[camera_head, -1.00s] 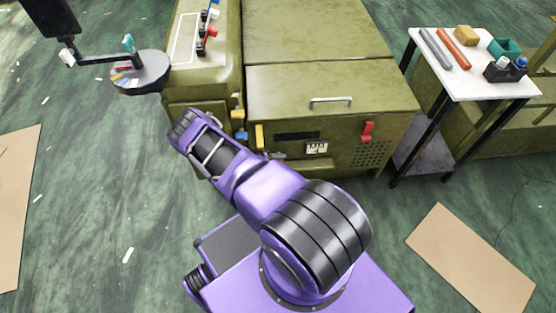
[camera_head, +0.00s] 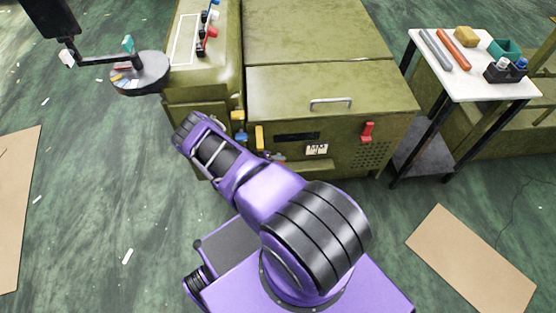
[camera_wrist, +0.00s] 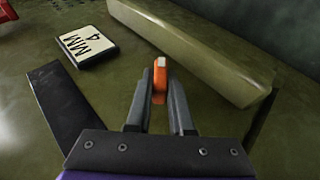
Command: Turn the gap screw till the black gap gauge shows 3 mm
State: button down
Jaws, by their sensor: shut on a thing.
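The gap gauge (camera_wrist: 88,46) is a small black-edged block with a cream face on the olive machine. In the wrist view it reads 4 and MM. Its face shows small in the head view (camera_head: 316,149), where the marks are too fine to read. My gripper (camera_wrist: 160,82) is shut on an orange piece with a pale end, which I take as the gap screw's head (camera_wrist: 160,68). It stands between the two fingers, and its lower part is hidden. In the head view my arm hides the fingers and the screw.
A thick olive ledge (camera_wrist: 200,50) runs close to the right of my fingers. The machine front carries a red lever (camera_head: 367,131), a yellow tab (camera_head: 259,137) and a handle (camera_head: 330,103). A white-topped table (camera_head: 465,82) stands right; a round tray (camera_head: 140,76) is left.

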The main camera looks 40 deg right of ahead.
jog(key=shift+s+a+f, duration=0.1)
jog(key=shift+s+f, duration=0.1)
jog(key=shift+s, duration=0.05)
jog(key=shift+h, duration=0.3)
jog(key=shift+w+r, duration=0.1)
jog(key=shift+w, duration=0.05)
jog(key=c, duration=0.8)
grip_release()
jog(key=shift+w, duration=0.1)
jog(key=shift+r, duration=0.15)
jog(key=shift+a+r, duration=0.2)
jog(key=shift+a, duration=0.05)
jog(key=p+v, duration=0.2)
jog(key=v, duration=1.4)
jog(key=shift+w+a, duration=0.2)
jog(key=shift+a, duration=0.25)
